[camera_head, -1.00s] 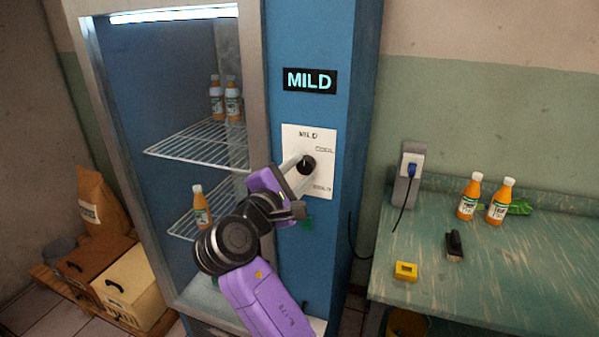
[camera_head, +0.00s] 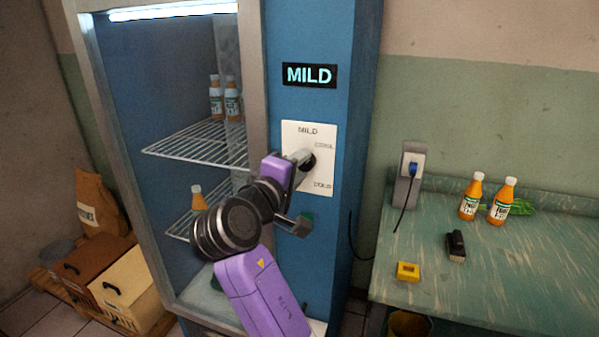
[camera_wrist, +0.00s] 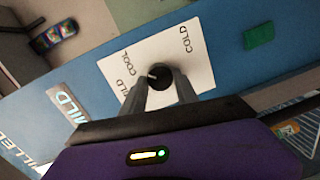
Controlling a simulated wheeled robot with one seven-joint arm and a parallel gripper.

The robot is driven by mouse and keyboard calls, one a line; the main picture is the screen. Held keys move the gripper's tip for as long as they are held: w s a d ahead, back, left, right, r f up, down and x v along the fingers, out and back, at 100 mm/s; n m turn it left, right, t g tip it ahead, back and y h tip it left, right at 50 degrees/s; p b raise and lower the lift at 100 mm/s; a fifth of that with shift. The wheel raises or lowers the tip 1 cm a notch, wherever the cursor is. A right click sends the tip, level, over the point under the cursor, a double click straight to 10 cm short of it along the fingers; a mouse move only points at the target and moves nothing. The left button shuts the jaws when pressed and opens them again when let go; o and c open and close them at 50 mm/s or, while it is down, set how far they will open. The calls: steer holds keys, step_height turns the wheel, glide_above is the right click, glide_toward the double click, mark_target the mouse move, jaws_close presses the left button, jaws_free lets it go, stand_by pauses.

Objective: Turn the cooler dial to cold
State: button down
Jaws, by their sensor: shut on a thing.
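The black dial (camera_head: 309,162) sits on a white label plate (camera_head: 322,180) on the blue front of the cooler (camera_head: 355,60). The wrist view shows the dial (camera_wrist: 160,76) and the words MILD, COOL and COLD around it. A small white mark on the dial is at its left side in that view, on the side of COOL and MILD, away from COLD. The cooler's display (camera_head: 309,75) reads MILD. My gripper (camera_wrist: 160,90) is shut on the dial, one finger on each side; in the head view, my gripper (camera_head: 303,161) partly covers it.
A green button-like block (camera_wrist: 258,35) is on the cooler front near the plate. Juice bottles (camera_head: 224,100) stand on wire shelves behind the cooler's glass. At right, a green table (camera_head: 530,270) holds two bottles, a yellow block and a black object.

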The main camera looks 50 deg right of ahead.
steer(key=m+b, duration=0.1)
steer(key=m, duration=0.1)
steer(key=m+b, duration=0.1)
steer(key=m, duration=0.1)
steer(key=shift+f+t+y, duration=0.1)
steer(key=shift+t+y, duration=0.2)
steer(key=m+b, duration=0.3)
steer(key=shift+s+m, duration=0.1)
steer(key=shift+m, duration=0.2)
steer(key=m+t+b, duration=0.1)
steer(key=m+b, duration=0.2)
steer(key=shift+m, duration=0.3)
steer(key=shift+s+m+t+y+b, duration=0.1)
steer(key=shift+m+t+y+b, duration=0.2)
steer(key=shift+m+b, duration=1)
steer(key=c, duration=0.9)
jaws_free()
